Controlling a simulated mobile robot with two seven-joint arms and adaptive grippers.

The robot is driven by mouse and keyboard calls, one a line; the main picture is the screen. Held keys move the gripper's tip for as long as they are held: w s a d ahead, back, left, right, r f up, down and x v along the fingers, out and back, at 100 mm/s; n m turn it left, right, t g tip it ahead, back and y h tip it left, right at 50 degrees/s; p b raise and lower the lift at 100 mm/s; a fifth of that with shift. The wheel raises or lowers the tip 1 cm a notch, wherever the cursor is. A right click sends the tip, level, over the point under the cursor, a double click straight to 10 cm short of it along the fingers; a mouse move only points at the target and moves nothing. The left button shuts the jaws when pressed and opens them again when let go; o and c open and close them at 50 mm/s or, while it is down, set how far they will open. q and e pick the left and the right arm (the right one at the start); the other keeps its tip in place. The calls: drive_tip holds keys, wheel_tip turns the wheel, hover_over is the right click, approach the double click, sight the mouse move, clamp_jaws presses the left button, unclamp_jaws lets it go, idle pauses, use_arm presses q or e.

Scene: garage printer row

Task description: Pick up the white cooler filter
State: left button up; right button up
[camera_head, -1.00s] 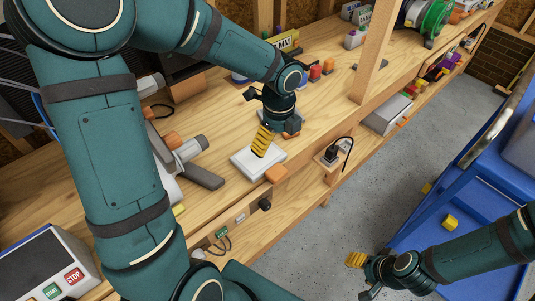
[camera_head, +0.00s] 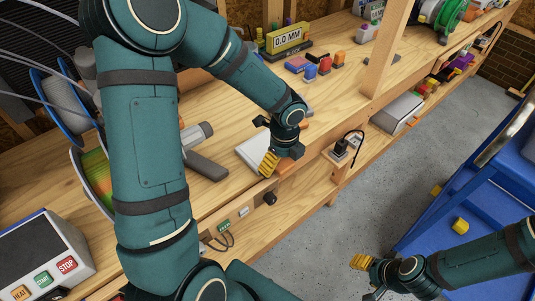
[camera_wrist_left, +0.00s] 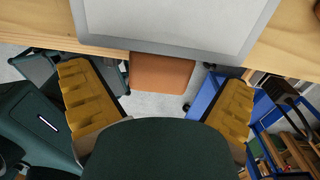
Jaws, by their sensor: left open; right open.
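The white cooler filter is a flat white slab (camera_head: 250,151) with a grey border, lying on the wooden bench near its front edge. In the left wrist view the slab (camera_wrist_left: 170,18) is at the top, and an orange tab (camera_wrist_left: 160,77) sticks out from its near side. My left gripper (camera_head: 268,163) is over the slab's front edge, partly covering it in the head view. Its yellow fingers are open on either side of the tab, apart from it. My right gripper (camera_head: 361,263) is open and empty over the floor, away from the bench.
A wooden post (camera_head: 386,55) rises from the bench edge to the right. Grey-tipped tools (camera_head: 205,165) lie left of the slab. Small coloured blocks (camera_head: 310,70) stand behind. A blue cart (camera_head: 440,205) is at the right. Grey floor lies between.

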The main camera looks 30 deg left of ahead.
use_arm(q)
drive_tip(key=shift+f, duration=0.55)
drive_tip(key=c, duration=1.3)
